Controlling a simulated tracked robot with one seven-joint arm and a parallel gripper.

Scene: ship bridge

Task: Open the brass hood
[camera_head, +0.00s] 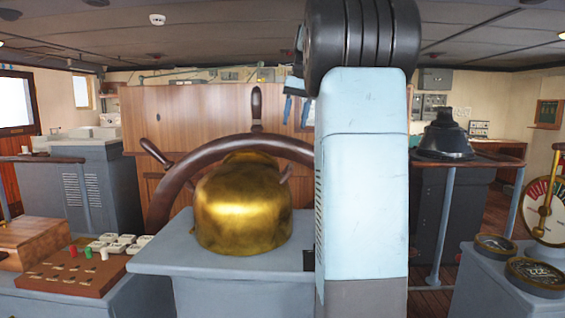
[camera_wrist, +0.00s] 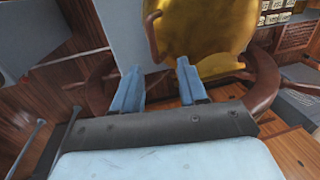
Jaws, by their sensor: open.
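The brass hood (camera_head: 243,205) is a rounded golden dome on a grey pedestal (camera_head: 215,262), left of my arm in the head view. In the wrist view the hood (camera_wrist: 205,28) fills the upper middle, with a brown curved handle-like part (camera_wrist: 152,38) at its left edge. My gripper (camera_wrist: 158,82) shows there with its two blue fingers apart and nothing between them. The fingertips point toward the hood and the handle-like part; I cannot tell whether they touch. In the head view a small blue part of my gripper shows beside my arm, which hides much of it.
A wooden ship's wheel (camera_head: 190,165) stands behind the hood, its rim close around it. A console with coloured buttons (camera_head: 75,265) is at the left. A black binnacle-like device (camera_head: 446,138) and a dial telegraph (camera_head: 548,205) stand at the right.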

